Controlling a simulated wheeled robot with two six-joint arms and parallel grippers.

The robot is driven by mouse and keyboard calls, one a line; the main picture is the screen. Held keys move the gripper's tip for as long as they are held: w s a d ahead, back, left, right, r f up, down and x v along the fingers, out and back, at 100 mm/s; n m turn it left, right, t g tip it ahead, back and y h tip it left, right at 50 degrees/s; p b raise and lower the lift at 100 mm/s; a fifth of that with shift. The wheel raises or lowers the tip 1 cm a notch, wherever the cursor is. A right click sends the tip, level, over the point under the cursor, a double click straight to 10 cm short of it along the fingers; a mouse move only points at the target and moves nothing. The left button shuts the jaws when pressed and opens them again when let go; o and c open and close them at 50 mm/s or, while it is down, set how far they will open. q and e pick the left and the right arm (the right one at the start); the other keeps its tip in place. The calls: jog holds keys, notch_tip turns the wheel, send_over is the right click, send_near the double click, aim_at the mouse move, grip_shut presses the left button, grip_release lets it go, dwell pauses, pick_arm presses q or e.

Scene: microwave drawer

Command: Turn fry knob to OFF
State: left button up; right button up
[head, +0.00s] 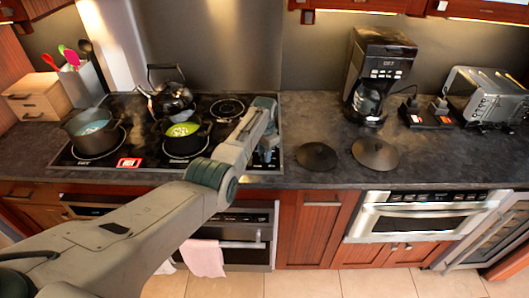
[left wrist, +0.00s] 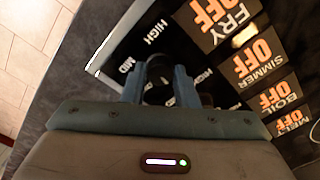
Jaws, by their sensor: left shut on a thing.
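The cooktop's knob panel shows in the left wrist view with orange OFF labels; the FRY label (left wrist: 222,15) is at the top. A dark round fry knob (left wrist: 157,88) sits between the two blue fingers of my left gripper (left wrist: 158,86), which is shut on it. HIGH and MID marks show on the panel just left of the knob. The knob's pointer is hidden, so its setting cannot be told. In the head view my left gripper (head: 266,155) is down at the right end of the black cooktop (head: 225,125). My right gripper is not in view.
A green-filled pot (head: 184,134), a blue-filled pot (head: 92,132) and a kettle (head: 172,97) stand on the cooktop left of my arm. Two dark round discs (head: 375,153) lie on the counter to the right. A coffee maker (head: 378,70) and toaster (head: 482,97) stand farther right.

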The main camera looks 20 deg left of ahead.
pick_arm(q)
jog(key=shift+r+n, duration=0.1)
jog(key=shift+n, duration=0.4)
jog(key=o, duration=1)
notch_tip(320, 180, up, 11)
jog(key=b, duration=0.2)
jog(key=shift+b, duration=0.3)
